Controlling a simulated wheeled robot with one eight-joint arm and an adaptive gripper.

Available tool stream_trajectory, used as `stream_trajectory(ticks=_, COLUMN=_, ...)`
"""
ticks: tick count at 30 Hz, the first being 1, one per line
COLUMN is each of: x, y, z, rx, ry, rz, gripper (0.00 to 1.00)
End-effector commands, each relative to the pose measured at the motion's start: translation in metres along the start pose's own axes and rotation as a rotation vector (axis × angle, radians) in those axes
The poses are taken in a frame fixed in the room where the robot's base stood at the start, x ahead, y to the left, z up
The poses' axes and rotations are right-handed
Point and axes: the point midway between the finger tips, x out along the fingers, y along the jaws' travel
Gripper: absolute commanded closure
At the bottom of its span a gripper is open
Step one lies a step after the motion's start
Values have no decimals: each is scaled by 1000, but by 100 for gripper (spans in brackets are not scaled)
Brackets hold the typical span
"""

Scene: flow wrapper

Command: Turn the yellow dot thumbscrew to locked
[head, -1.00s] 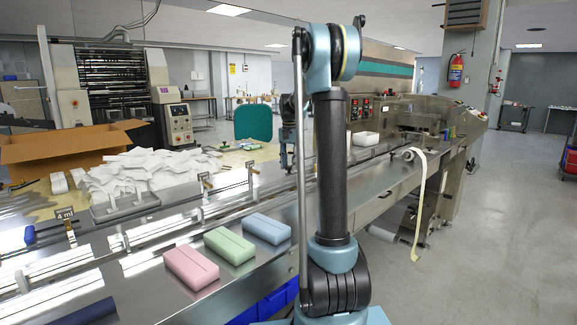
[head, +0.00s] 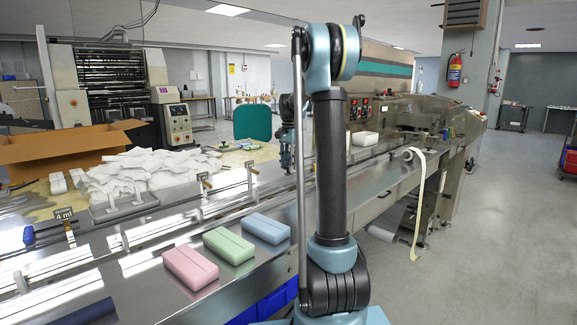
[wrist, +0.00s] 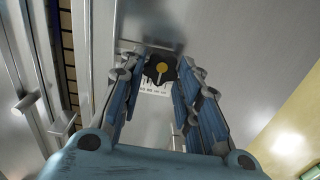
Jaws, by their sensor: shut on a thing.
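The yellow dot thumbscrew (wrist: 161,70) is a dark lobed knob with a yellow dot, in the upper middle of the wrist view. A thin pale line runs down from the dot. A white marked plate (wrist: 154,89) lies just below the knob, partly covered; its markings are too small to read. My gripper (wrist: 162,66) is shut on the thumbscrew, with one finger on each side. In the head view my arm hides the gripper and the thumbscrew.
A metal rail and a dark slotted strip (wrist: 66,50) run along the left of the wrist view. In the head view, pink (head: 191,267), green (head: 229,245) and blue (head: 264,229) blocks lie on the steel bench. A cardboard box (head: 60,150) stands at left.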

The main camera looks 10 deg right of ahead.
Motion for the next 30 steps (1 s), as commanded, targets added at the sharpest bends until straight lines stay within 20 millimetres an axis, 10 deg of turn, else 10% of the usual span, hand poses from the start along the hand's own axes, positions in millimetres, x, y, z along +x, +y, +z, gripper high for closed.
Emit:
stream_trajectory(ticks=5, x=0, y=-1, z=1, rx=-1, ry=-1, rz=-2, gripper=93)
stream_trajectory(ticks=6, x=0, y=-1, z=1, rx=-1, ry=-1, rz=-2, gripper=60)
stream_trajectory(ticks=8, x=0, y=-1, z=1, rx=-2, ry=-1, rz=-2, gripper=49)
stream_trajectory(ticks=20, x=-3, y=0, z=1, rx=-2, ry=-1, rz=0, gripper=49)
stream_trajectory(ticks=30, x=-52, y=0, z=0, rx=-2, ry=-1, rz=0, gripper=49)
